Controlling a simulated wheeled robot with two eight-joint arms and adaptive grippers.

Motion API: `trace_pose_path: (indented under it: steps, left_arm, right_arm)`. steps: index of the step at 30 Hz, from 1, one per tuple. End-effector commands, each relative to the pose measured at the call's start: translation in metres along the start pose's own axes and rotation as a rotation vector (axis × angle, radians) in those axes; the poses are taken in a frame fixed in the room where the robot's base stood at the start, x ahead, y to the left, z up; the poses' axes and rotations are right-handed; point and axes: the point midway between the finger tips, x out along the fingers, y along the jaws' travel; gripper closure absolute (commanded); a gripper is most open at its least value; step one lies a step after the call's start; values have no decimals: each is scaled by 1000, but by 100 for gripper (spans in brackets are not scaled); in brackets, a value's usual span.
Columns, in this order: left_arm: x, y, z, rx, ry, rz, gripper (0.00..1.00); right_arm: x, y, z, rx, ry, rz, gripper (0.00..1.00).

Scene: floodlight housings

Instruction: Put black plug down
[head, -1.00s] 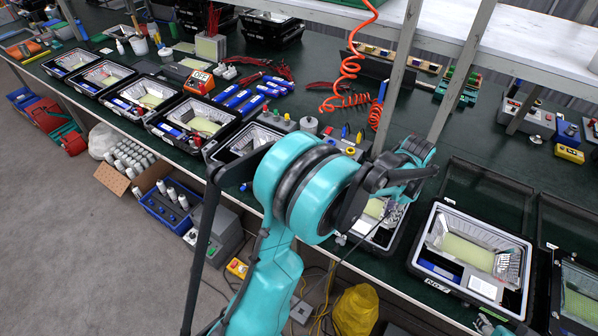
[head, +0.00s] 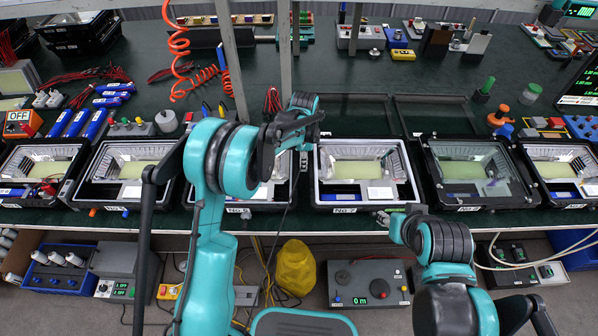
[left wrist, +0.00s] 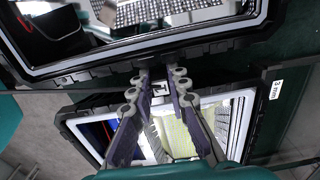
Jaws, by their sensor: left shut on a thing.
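My left gripper (head: 303,146) hangs over the workbench between two floodlight housings, partly hidden by its own teal arm. The left wrist view shows its two grey fingers (left wrist: 158,78) close together, above the dark rim of a housing. It is shut on the black plug, which is too small and dark to make out between the fingertips. A thin dark cable (head: 289,190) hangs below that hand. My right gripper (head: 386,219) is low at the bench's front edge, in front of the housing labelled No 7 (head: 343,209). Its fingers are too small to read.
Open floodlight housings stand in a row along the front of the green bench (head: 370,114). Uprights (head: 240,70) and a coiled orange hose (head: 180,50) rise behind my left arm. A yellow bag (head: 294,268) and a grey control box (head: 368,283) are below the bench.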

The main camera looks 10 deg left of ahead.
Motion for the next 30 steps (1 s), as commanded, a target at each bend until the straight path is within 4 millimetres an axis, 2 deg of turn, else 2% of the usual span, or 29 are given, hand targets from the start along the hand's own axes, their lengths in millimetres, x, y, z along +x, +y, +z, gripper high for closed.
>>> trace_pose_path:
  steps: [1, 11, 23, 24, 25, 30]
  left_arm:
    - [11, 0, 0, 0, 0, 0, 100]
    - [50, 0, 0, -1, 0, 0, 100]
    - [56, 0, 0, -1, 0, 0, 100]
    - [54, 0, 0, -1, 0, 0, 73]
    - [54, 0, 0, -1, 0, 0, 65]
    - [54, 0, 0, -1, 0, 0, 63]
  right_arm:
    - [4, 0, 3, 0, 0, 0, 60]
    - [15, 0, 11, 0, 0, 0, 60]
    - [17, 0, 12, 0, 0, 0, 60]
    - [16, 0, 12, 0, 0, 0, 60]
    - [16, 0, 12, 0, 0, 0, 60]
    - [16, 0, 11, 0, 0, 0, 60]
